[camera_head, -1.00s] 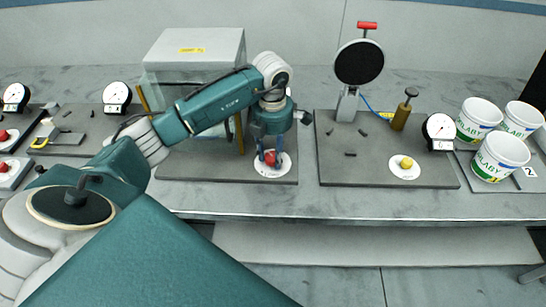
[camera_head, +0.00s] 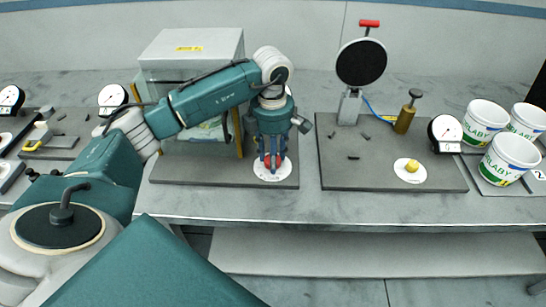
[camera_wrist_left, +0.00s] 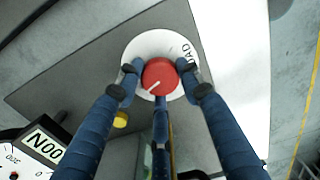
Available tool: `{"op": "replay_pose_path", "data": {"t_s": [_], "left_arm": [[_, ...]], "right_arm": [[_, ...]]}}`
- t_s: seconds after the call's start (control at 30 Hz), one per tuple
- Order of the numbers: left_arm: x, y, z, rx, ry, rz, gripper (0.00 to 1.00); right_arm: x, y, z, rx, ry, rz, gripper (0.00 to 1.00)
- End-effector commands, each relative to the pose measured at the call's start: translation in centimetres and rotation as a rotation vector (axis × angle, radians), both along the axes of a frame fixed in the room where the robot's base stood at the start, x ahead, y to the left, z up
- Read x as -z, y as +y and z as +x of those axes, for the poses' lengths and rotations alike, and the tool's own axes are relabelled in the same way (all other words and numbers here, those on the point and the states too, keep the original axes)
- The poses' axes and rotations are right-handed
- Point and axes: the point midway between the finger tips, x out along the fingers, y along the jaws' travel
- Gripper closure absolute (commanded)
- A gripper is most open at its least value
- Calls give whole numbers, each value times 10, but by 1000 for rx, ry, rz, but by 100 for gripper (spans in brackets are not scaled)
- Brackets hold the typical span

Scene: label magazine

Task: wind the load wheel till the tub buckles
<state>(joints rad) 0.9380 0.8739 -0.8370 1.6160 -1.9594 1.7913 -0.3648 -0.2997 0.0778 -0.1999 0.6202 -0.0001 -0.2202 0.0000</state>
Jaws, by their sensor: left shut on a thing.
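The load wheel is a red knob with a white pointer line (camera_wrist_left: 158,76), on a white round dial plate (camera_wrist_left: 141,48) whose lettering partly reads "OAD". In the head view the red knob (camera_head: 273,161) shows at the front right of a dark base plate. My left gripper (camera_head: 271,158) points down at it from above. In the left wrist view its blue fingers are closed around the knob's rim. A grey-topped press cabinet (camera_head: 190,48) stands behind my left arm. Something white and green (camera_head: 208,131) shows inside, mostly hidden, so I cannot tell the tub's shape.
Right of the cabinet is another station with a black disc (camera_head: 361,62), a brass plunger (camera_head: 405,117) and a yellow knob (camera_head: 411,166). White tubs (camera_head: 509,158) stand at the far right. A dial gauge (camera_head: 112,97) stands left of the cabinet. The bench's front strip is clear.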

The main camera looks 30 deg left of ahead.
Motion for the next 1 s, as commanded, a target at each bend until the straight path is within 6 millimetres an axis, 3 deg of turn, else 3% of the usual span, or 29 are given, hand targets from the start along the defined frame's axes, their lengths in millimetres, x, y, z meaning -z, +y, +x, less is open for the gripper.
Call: {"op": "replay_pose_path", "data": {"t_s": [0.17,0.2,0.27,0.67,1.0], "left_arm": [[2,2,-3,-3,11,6,90],[2,3,-3,-3,11,6,58],[2,3,-3,-3,11,6,46],[-7,1,0,-2,0,2,45],[-74,2,0,-4,-2,3,45]], "right_arm": [[0,0,0,0,0,0,45],[0,0,0,0,0,0,45],[0,0,0,0,0,0,45],[0,-5,-1,-2,1,-5,45],[0,-3,-1,-1,0,-3,45]]}}
